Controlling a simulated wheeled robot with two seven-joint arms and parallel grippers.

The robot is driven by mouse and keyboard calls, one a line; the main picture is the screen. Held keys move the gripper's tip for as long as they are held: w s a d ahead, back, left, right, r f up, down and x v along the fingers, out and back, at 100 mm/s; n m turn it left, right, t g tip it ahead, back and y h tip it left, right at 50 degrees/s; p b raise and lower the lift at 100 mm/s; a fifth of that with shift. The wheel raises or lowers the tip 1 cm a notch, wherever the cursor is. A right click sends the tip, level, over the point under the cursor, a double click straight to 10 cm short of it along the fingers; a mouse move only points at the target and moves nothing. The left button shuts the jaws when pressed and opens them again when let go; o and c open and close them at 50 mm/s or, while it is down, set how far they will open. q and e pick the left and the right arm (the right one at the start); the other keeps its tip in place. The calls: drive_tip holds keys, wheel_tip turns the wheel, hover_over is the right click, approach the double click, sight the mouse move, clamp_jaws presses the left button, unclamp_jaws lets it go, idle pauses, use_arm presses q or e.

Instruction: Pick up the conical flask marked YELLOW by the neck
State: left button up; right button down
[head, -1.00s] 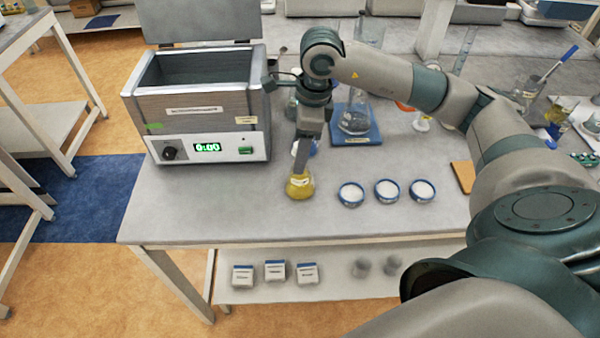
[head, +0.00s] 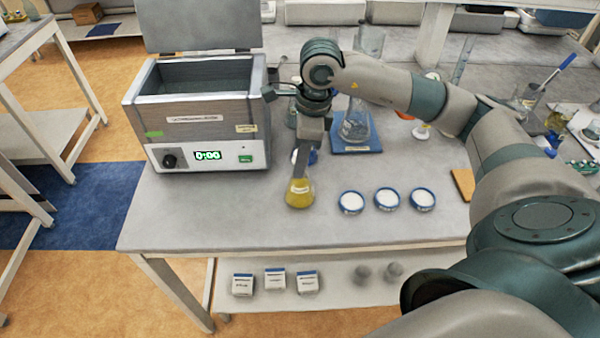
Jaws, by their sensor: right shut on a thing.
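The conical flask (head: 299,194) holds yellow liquid and has a pale label too small to read. It stands upright near the front of the table (head: 230,228), left of the dishes; I see no gap under it. My right gripper (head: 301,168) points down from above and is shut on the flask's neck. The fingers hide most of the neck. My left gripper is not in view.
A water bath (head: 208,148) with a raised lid stands at left. Three blue-rimmed dishes (head: 387,206) stand close right of the flask. A larger flask (head: 355,125) on a blue plate (head: 352,148) is behind. The table's front edge is close.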

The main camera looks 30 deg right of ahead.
drive_tip(key=shift+r, duration=0.1)
